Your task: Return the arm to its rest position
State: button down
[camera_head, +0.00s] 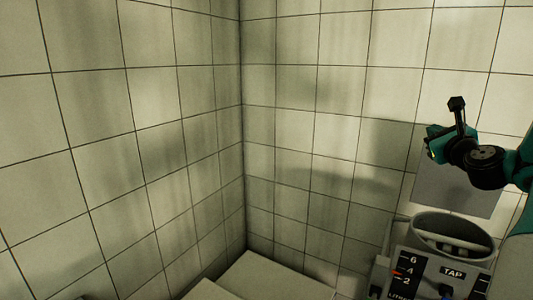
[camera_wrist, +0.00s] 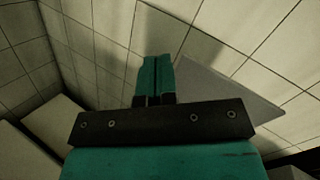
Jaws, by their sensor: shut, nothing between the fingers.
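My gripper shows in the wrist view (camera_wrist: 156,62) as two teal fingers side by side, closed together with nothing between them. It points toward the tiled wall. In the head view, my teal and black arm comes in from the right edge, with its wrist folded in the air above a grey vessel (camera_head: 425,222). The fingertips are too small to make out clearly there. Nothing is held.
Tiled walls (camera_head: 180,130) meet in a corner left of my arm. A grey panel (camera_head: 440,190) is behind my wrist. The vessel has a front marked "TAP" and a litre scale. Pale flat surfaces (camera_head: 270,275) lie low in the corner. The air left of my arm is clear.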

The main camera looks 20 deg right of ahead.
jog(key=w+a+f+n+g+y+b, duration=0.1)
jog(key=w+a+f+n+g+y, duration=0.15)
jog(key=a+n+y, duration=0.6)
jog(key=w+a+f+n+g+y+b, duration=0.1)
jog(key=w+a+f+n, duration=0.15)
jog(key=a+n, duration=0.7)
jog(key=w+a+f+n+g+y+b, duration=0.1)
jog(key=w+a+f+n+y+b, duration=0.3)
jog(key=a, duration=1.1)
jog(key=s+a+f+n+g+y, duration=0.1)
jog(key=s+a+f+n+g, duration=0.1)
jog(key=s+a+n+g, duration=0.35)
jog(key=s+a+f+n+g+y, duration=0.1)
jog(key=s+a+f+n+g, duration=0.15)
jog(key=s+a+n, duration=0.5)
jog(key=s+a+f+n+g+h+b, duration=0.1)
jog(key=s+a+f+n+g, duration=0.1)
jog(key=s+n, duration=0.2)
jog(key=s+a+f+n+g+h, duration=0.1)
jog(key=s+n, duration=0.3)
jog(key=s, duration=0.5)
jog(key=shift+a+f+g+b, duration=0.4)
jog(key=shift+a+g, duration=0.15)
jog(key=shift+g, duration=0.1)
